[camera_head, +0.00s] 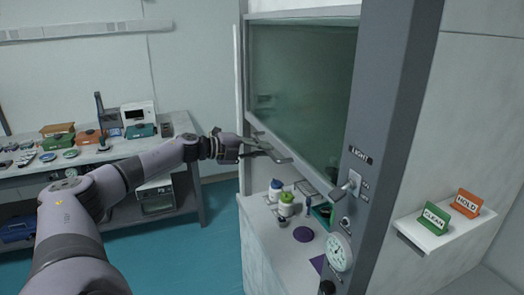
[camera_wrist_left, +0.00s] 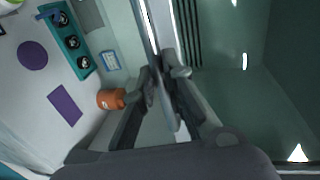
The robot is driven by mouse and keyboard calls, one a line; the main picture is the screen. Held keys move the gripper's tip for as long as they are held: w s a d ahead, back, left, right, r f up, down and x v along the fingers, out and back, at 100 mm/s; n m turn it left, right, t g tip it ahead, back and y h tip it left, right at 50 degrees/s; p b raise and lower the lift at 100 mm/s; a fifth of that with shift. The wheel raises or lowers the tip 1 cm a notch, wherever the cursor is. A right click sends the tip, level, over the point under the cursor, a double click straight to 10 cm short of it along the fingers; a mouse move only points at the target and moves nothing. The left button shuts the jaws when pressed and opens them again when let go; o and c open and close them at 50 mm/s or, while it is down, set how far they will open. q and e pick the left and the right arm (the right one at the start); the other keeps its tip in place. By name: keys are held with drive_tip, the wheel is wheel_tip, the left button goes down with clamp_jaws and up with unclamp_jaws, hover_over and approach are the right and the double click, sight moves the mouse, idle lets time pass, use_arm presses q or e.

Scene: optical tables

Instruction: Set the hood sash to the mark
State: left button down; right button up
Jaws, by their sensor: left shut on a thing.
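The hood sash (camera_head: 300,85) is a greenish glass pane in the hood front, its lower edge above the worktop and a gap open below it. My left gripper (camera_head: 262,150) is at the sash's lower edge, shut on the grey sash handle (camera_head: 280,158). In the left wrist view the fingers (camera_wrist_left: 165,85) close around the thin grey handle (camera_wrist_left: 172,108), with the glass (camera_wrist_left: 235,95) to the right. I cannot make out the mark on the frame. My right gripper is not in view.
Under the sash, the hood worktop (camera_head: 262,222) holds bottles (camera_head: 286,204), a purple disc (camera_head: 303,234) and a teal rack (camera_head: 322,213). A grey post (camera_head: 385,130) with a switch and gauge (camera_head: 339,252) stands right. A bench (camera_head: 95,155) with equipment is at left.

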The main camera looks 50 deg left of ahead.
use_arm(q)
drive_tip(key=c, duration=1.9)
unclamp_jaws()
drive_tip(key=shift+r, duration=0.15)
drive_tip(key=shift+c, duration=0.2)
drive_tip(key=v, duration=1.2)
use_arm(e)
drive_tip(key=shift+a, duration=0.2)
